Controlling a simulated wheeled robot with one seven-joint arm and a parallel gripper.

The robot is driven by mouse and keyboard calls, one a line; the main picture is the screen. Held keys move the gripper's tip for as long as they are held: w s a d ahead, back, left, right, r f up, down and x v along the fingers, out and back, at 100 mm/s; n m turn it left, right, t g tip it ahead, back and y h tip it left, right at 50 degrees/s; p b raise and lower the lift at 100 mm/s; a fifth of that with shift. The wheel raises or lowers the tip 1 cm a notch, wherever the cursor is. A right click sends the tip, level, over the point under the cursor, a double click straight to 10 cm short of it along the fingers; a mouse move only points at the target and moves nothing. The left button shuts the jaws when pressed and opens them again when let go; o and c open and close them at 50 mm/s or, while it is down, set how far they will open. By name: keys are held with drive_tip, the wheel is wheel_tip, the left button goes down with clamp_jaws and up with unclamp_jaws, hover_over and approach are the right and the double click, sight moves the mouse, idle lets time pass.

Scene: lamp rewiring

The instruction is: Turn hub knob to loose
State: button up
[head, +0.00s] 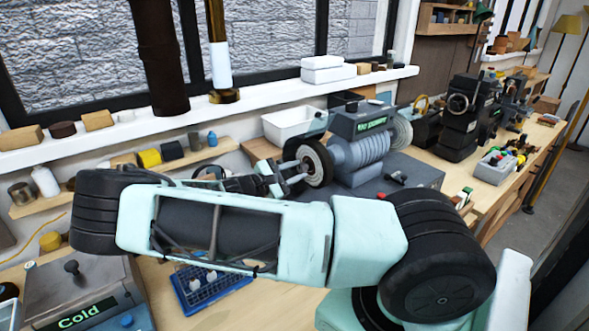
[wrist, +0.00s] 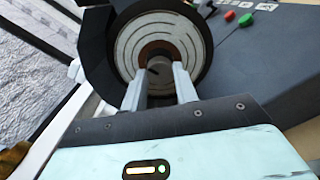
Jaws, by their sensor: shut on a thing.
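The hub knob (wrist: 160,68) is a small dark cylinder at the centre of a pale ringed disc (wrist: 187,40) with a black rim, in the wrist view. The wheel (head: 316,158) also shows in the head view, on the left side of a grey machine (head: 362,125). My gripper (wrist: 160,80) has one finger on each side of the knob and is shut on it. In the head view my gripper (head: 290,178) reaches the wheel's centre from the left. The knob is hidden there, and I cannot read its setting in either view.
Red (wrist: 229,16) and green (wrist: 245,20) buttons sit on the machine beside the wheel. A white bin (head: 290,124) stands behind it. A blue tray (head: 207,287) and a "Cold" box (head: 85,290) lie on the bench below my arm. Black machines (head: 465,115) stand farther right.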

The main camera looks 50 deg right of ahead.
drive_tip(key=shift+n+p, duration=0.6)
drive_tip(key=shift+n, duration=1.6)
drive_tip(key=shift+f, duration=0.1)
drive_tip(key=o, duration=1)
drive_tip(key=shift+a, duration=0.1)
drive_tip(key=b+v, duration=0.6)
drive_tip(key=v, duration=1.1)
drive_tip(key=shift+w+a, duration=0.15)
